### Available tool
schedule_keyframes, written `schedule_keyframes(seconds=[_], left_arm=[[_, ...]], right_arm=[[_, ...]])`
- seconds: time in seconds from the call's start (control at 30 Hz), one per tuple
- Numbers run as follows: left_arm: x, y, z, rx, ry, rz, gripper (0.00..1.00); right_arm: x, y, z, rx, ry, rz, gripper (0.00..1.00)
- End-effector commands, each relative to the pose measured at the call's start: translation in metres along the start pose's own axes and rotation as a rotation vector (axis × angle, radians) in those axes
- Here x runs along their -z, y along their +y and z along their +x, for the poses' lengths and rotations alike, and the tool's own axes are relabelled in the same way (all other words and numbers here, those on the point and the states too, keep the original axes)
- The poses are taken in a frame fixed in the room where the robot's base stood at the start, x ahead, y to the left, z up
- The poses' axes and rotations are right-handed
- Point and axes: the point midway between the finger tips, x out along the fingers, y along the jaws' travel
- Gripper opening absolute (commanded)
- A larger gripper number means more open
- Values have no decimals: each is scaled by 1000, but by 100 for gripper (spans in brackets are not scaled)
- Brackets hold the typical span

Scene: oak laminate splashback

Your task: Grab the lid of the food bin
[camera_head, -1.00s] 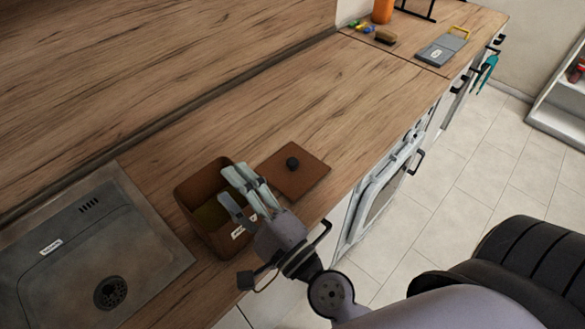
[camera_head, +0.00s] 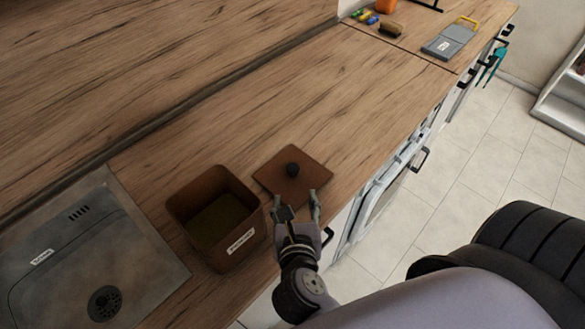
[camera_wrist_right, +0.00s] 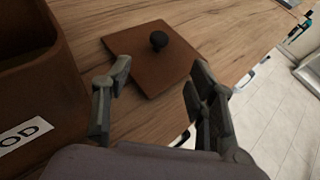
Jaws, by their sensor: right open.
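The lid (camera_head: 279,176) is a flat brown square with a round black knob (camera_head: 292,169), lying on the counter to the right of the food bin. The food bin (camera_head: 239,253) is a brown open box with a white label and a dull greenish-brown inside. My right gripper (camera_head: 297,199) is open and empty at the lid's near edge, short of the knob. In the right wrist view the lid (camera_wrist_right: 139,72) and its knob (camera_wrist_right: 158,40) show ahead, beyond and between the open fingers (camera_wrist_right: 160,85). The bin wall (camera_wrist_right: 38,95) stands to the left. My left gripper is not in view.
A metal sink (camera_head: 95,255) lies left of the bin. The counter behind the lid is clear. A grey labelled board with a yellow handle (camera_head: 450,42) and a brush (camera_head: 391,29) lie at the far end. Drawer handles stick out along the front.

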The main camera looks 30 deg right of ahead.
Motion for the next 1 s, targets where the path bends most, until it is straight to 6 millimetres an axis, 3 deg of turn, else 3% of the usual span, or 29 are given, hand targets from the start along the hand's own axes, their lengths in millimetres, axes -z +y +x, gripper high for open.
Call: schedule_keyframes(seconds=[0.17,0.4,0.67,1.0], left_arm=[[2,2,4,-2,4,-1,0],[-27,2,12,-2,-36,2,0],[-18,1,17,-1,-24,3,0],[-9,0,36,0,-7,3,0]], right_arm=[[-1,0,39,0,-7,-1,52],[0,0,88,-1,-6,-2,52],[-1,0,108,-1,-4,-1,52],[0,0,156,-1,-5,-2,52]])
